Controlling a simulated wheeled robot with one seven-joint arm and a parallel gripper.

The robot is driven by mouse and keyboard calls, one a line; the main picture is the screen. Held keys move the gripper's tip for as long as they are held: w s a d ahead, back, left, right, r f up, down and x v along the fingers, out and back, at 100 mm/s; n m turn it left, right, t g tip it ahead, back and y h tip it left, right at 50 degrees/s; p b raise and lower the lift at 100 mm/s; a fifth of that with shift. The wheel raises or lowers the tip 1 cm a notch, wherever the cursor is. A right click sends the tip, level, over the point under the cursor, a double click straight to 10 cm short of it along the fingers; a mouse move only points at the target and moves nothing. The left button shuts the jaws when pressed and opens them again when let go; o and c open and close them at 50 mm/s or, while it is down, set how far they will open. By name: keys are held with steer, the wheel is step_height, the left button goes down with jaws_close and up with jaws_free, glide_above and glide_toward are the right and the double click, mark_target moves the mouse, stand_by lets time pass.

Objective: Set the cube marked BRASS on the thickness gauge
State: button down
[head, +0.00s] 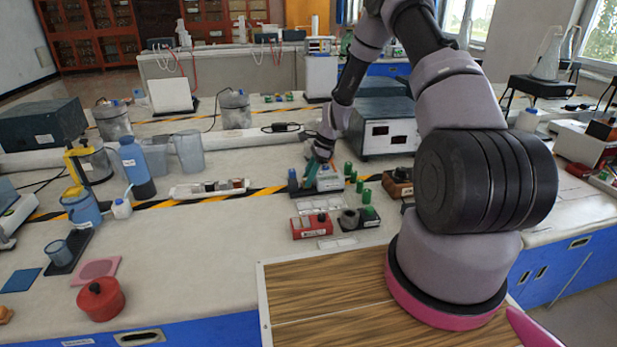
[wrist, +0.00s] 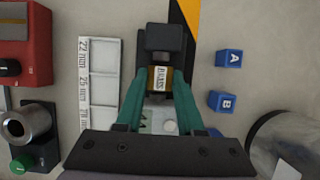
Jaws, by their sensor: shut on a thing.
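My gripper (wrist: 160,85) is shut on the cube marked BRASS (wrist: 160,77), a brass-coloured cube with a white label in the wrist view. The green fingers hold its two sides. The thickness gauge shows below and around it, with a dark head block (wrist: 164,38) just beyond the cube and a pale panel (wrist: 150,122) partly hidden between the fingers. In the head view the gauge's dark post (head: 292,181) stands left of my gripper (head: 314,168), and the cube cannot be made out. I cannot tell whether the cube touches the gauge.
A white tray (wrist: 98,86) marked 22, 25 and 28 mm lies left of the gauge in the wrist view; its compartments look empty. Blue cubes A (wrist: 229,58) and B (wrist: 221,102) lie right. A red box (head: 312,226) and green posts (head: 348,168) stand close by.

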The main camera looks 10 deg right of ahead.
steer(key=shift+f, duration=0.25)
steer(key=shift+c, duration=0.6)
jaws_free()
steer(key=shift+r, duration=3.95)
